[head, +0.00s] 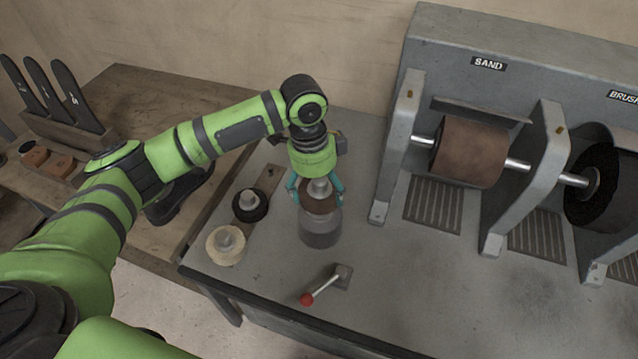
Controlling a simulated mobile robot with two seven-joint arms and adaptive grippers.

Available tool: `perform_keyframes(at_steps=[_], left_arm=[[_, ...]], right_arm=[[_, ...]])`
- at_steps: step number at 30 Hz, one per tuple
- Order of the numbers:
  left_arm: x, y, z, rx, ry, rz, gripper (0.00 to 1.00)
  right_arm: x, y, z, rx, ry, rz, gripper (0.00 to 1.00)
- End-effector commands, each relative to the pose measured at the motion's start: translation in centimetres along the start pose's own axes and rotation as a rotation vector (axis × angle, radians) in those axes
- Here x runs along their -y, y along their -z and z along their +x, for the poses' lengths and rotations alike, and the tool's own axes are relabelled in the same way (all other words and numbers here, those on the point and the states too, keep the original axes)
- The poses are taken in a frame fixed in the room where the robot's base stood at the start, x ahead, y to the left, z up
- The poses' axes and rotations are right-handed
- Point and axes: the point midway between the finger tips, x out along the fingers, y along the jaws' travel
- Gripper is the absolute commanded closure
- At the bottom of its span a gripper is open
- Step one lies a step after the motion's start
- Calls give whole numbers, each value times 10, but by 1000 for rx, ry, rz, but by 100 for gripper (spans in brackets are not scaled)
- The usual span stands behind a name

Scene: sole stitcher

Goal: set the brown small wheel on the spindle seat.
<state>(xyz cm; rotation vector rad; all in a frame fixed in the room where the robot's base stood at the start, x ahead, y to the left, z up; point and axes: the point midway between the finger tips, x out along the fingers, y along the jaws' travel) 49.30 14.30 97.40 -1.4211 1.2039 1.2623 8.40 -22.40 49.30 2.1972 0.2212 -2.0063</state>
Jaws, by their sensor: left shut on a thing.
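The brown small wheel (320,206) is between the teal fingers of my left gripper (318,194), which is shut on it. A pale hub or knob shows at the top of the wheel, between the fingers. The wheel is over the grey cylindrical spindle seat (320,234) on the bench. In this view the wheel overlaps the top of the seat, and I cannot tell whether it rests on it or hangs just above. My right gripper is not in view.
A black small wheel (250,208) and a cream one (226,257) stand left of the seat. A red-knobbed lever (308,299) is in front. The grey machine (404,140) with a sanding drum (468,155) stands right. A rack of black soles (70,92) is far left.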

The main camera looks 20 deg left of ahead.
Motion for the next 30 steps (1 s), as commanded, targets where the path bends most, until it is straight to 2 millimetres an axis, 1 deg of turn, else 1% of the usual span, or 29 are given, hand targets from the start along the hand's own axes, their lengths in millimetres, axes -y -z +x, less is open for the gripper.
perform_keyframes(at_steps=[14, 30], left_arm=[[0, 0, 0, -1, 0, 1, 57], [0, -1, 10, -1, 1, 1, 57]], right_arm=[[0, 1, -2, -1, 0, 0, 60], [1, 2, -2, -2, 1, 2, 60]])
